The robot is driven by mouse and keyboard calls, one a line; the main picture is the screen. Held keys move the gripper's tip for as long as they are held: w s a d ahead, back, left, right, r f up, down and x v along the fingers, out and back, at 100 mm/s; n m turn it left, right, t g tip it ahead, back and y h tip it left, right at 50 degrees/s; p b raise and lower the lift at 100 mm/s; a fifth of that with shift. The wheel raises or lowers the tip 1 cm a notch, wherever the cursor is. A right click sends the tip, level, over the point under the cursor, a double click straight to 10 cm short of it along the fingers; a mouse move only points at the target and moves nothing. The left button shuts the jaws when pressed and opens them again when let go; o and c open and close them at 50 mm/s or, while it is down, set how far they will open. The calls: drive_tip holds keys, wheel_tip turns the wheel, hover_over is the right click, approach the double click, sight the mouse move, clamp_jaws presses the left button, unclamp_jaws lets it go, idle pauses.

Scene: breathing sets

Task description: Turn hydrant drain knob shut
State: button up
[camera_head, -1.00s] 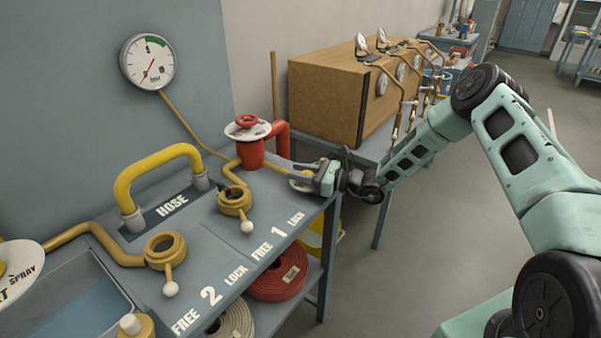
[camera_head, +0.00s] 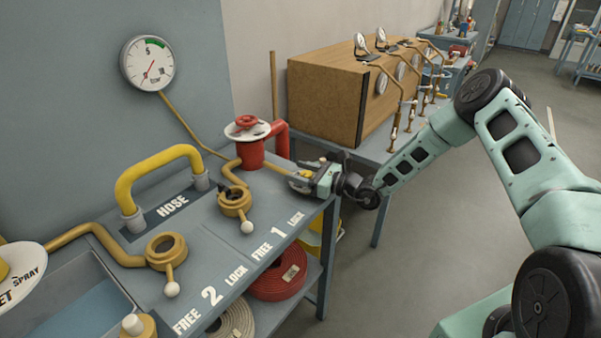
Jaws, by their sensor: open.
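The hydrant is a red standpipe (camera_head: 250,153) at the back of the grey bench, with a red handwheel (camera_head: 246,121) above a white label disc. My gripper (camera_head: 303,176) is open at the bench's right end, to the right of and in front of the hydrant. A small yellowish knob (camera_head: 304,173) on a pale disc shows at its fingertips, partly hidden by the fingers. I take it for the drain knob. I cannot tell whether the fingers touch it or how far it is turned.
Brass couplings (camera_head: 235,201) and (camera_head: 166,251) with white-tipped levers and a yellow hose handle (camera_head: 150,175) stand on the bench (camera_head: 200,250). A wooden cabinet (camera_head: 330,95) with gauges is behind my arm. The floor at right is clear.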

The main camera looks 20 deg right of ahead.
drive_tip(key=b+v, duration=0.3)
drive_tip(key=v, duration=1.4)
drive_tip(key=shift+s+d+r, duration=0.1)
drive_tip(key=shift+s+d, duration=0.05)
drive_tip(key=s+a+r+n+g, duration=0.4)
drive_tip(key=s+a+n+g, duration=0.45)
drive_tip(key=a, duration=0.25)
drive_tip(key=s+a+r+n+g, duration=0.4)
drive_tip(key=s+a+n+g, duration=0.35)
drive_tip(key=a+n, duration=0.2)
drive_tip(key=s+a+r+n+t+h, duration=0.1)
drive_tip(key=s+r+n+h, duration=0.2)
drive_tip(key=s+n+h, duration=0.3)
drive_tip(key=s+a+r+n+t+h, duration=0.1)
drive_tip(key=s+r+n+t+h, duration=0.1)
drive_tip(key=s+n+h, duration=0.4)
drive_tip(key=shift+s+r+n, duration=0.45)
drive_tip(key=shift+s+n, duration=1)
drive_tip(key=shift+n, duration=0.95)
